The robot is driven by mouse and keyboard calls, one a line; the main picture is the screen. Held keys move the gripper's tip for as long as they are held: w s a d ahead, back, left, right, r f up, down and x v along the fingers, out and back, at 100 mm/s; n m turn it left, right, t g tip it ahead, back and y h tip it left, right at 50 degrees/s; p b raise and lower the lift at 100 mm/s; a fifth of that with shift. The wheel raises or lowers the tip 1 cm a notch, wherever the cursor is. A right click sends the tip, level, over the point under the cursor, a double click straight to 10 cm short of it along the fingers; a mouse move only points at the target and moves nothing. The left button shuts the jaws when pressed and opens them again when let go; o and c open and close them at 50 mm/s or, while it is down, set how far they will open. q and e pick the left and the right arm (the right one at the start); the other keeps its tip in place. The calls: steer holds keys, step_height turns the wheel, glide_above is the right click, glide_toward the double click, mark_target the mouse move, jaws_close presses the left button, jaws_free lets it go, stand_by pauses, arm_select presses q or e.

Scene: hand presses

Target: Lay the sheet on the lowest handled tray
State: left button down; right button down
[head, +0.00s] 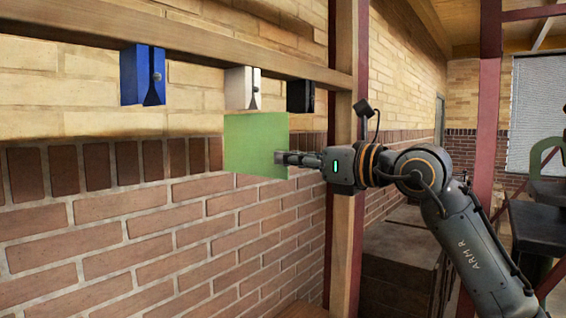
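A flat green sheet (252,145) is upright in front of the brick wall, just below a white clip (242,88). Whether its top edge touches the clip, I cannot tell. My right gripper (284,157) reaches in from the right, level, with its fingers together at the sheet's right edge. It looks shut on the sheet. My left gripper is not in view. No handled tray shows in this view.
A wooden rail (190,35) carries a blue clip (142,75) at left and a black clip (300,96) at right. A wooden post (343,230) stands behind my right wrist. Dark red posts (488,100) and a black press (540,220) stand at right.

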steer(key=b+v, duration=0.2)
steer(key=v, duration=0.3)
steer(key=shift+s+d, duration=0.1)
steer(key=shift+s, duration=0.05)
stand_by(0.5)
